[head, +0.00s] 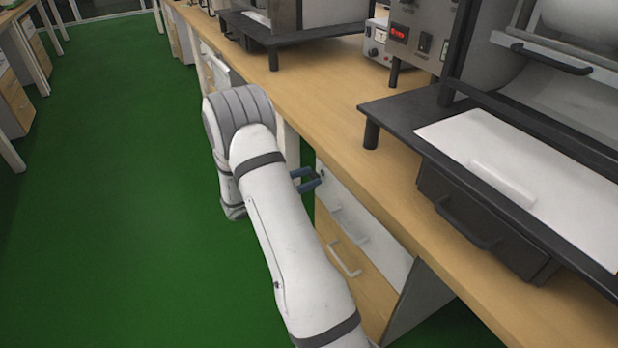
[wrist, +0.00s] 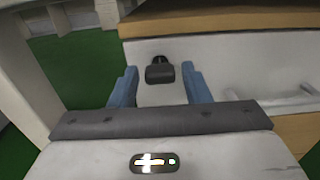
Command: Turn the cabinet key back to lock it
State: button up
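The key (wrist: 160,74) has a dark, blocky head and sits in a dark round lock on the white upper front of the cabinet (wrist: 240,66). In the wrist view, my gripper (wrist: 160,87) has its two blue fingers spread, one on each side of the key head, with visible gaps; I cannot tell whether the tips reach past it. In the head view, my gripper (head: 308,180) is close to the upper left corner of the cabinet (head: 395,245), under the bench top. The key is too small to make out surely there.
The wooden bench top (head: 330,120) overhangs the cabinet and also shows in the wrist view (wrist: 230,18). Drawer handles (head: 345,258) stick out below the lock. A black stand (head: 390,118) and equipment stand on the bench. The green floor (head: 110,180) at left is clear.

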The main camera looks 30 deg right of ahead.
jog(key=c, duration=0.7)
jog(key=shift+d, duration=0.25)
jog(key=shift+a+p, duration=0.2)
jog(key=shift+p, duration=0.1)
jog(key=p, duration=0.1)
jog(key=n+p, duration=0.1)
jog(key=shift+r+n+p, duration=0.25)
jog(key=shift+n+p, duration=0.05)
jog(key=n+p, duration=0.4)
jog(key=p, duration=0.1)
jog(key=shift+p, duration=0.3)
jog(key=n+p, duration=0.1)
jog(key=n, duration=0.1)
jog(key=n+p, duration=0.4)
jog(key=shift+w+f+n, duration=0.1)
jog(key=shift+f+n, duration=0.15)
jog(key=shift+n, duration=0.15)
jog(key=n, duration=0.1)
jog(key=n+p, duration=0.1)
jog(key=n, duration=0.1)
jog(key=n+p, duration=0.1)
jog(key=n, duration=0.1)
jog(key=shift+a+f, duration=0.1)
jog(key=shift+f, duration=0.2)
jog(key=shift+n, duration=0.4)
